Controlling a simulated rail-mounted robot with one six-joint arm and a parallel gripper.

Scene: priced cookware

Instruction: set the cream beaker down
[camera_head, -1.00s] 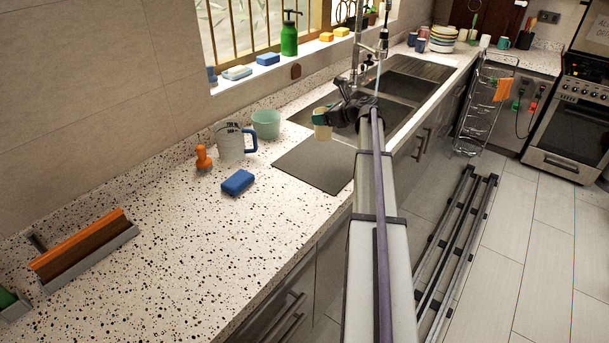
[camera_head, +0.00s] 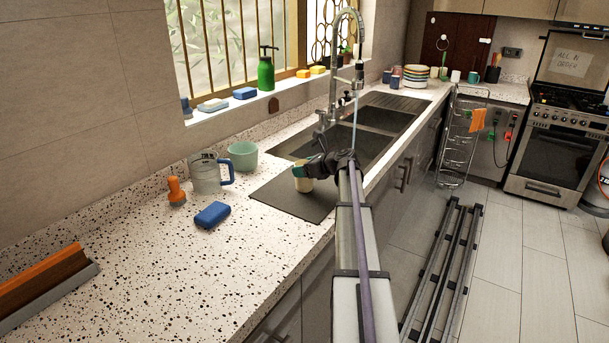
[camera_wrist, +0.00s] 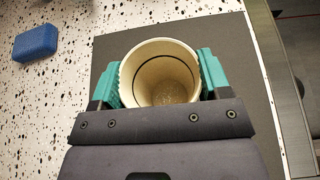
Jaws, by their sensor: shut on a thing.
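My gripper (camera_wrist: 160,85) is shut on the cream beaker (camera_wrist: 161,92), with one teal finger on each side of it. In the wrist view I look down into the beaker's open mouth, and it appears empty. In the head view the beaker (camera_head: 303,184) is upright over the dark grey mat (camera_head: 278,206) beside the sink. I cannot tell whether the beaker's base touches the mat. The mat also fills much of the wrist view (camera_wrist: 235,42). My gripper hides the beaker's right side in the head view.
A mint bowl (camera_head: 243,155), a clear jug with a blue handle (camera_head: 207,174), an orange stamp-shaped tool (camera_head: 176,191) and a blue sponge (camera_head: 212,215) stand left of the mat. The sink (camera_head: 345,142) lies behind.

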